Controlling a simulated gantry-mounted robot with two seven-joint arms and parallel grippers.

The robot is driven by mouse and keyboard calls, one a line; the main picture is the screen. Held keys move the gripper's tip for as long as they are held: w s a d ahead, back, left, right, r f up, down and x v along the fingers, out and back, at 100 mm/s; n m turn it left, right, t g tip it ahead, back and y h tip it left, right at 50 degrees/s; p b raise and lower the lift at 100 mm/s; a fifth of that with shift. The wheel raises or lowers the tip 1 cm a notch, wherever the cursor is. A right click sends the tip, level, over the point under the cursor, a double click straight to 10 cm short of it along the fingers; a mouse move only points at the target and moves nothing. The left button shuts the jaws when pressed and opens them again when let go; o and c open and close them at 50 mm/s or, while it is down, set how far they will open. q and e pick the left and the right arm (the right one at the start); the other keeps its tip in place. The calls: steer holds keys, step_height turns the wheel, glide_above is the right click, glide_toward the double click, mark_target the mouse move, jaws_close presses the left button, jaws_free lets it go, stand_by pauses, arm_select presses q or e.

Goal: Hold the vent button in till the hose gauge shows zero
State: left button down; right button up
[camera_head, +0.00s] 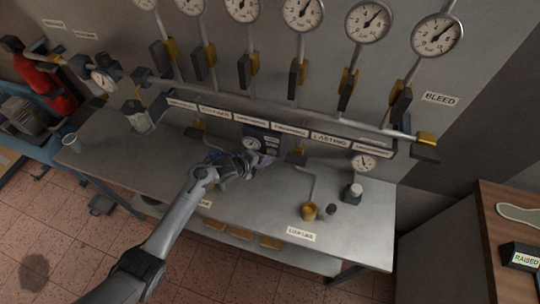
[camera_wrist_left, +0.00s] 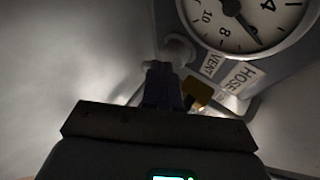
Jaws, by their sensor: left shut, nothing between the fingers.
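The hose gauge (camera_wrist_left: 235,18) fills the top right of the left wrist view; its dark needle points down and right, near the 6. Beside it are a VENT label (camera_wrist_left: 211,64) and a HOSE label (camera_wrist_left: 240,76). A pale rounded knob (camera_wrist_left: 180,48), seemingly the vent button, sits left of the VENT label. My left gripper (camera_wrist_left: 162,72) is shut and empty, its tips right at the knob; whether they press it I cannot tell. In the head view my left gripper (camera_head: 264,160) is over the bench, just below a small gauge (camera_head: 251,143). My right gripper is out of view.
The grey bench (camera_head: 345,230) carries a brass cup (camera_head: 310,211), a white-topped item (camera_head: 352,193) and another small gauge (camera_head: 364,162). Large wall gauges and valve handles line the back. A yellow part (camera_wrist_left: 197,90) lies close to my fingers. The bench's right front is mostly free.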

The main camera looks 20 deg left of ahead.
arm_select(q)
steer(key=shift+w+f+b, duration=0.1)
steer(key=shift+w+b, duration=0.2)
steer(key=shift+b, duration=0.05)
stand_by(2.3)
stand_by(0.8)
steer(key=shift+s+p, duration=0.8)
steer(key=shift+s, duration=0.1)
steer(key=shift+s, duration=0.1)
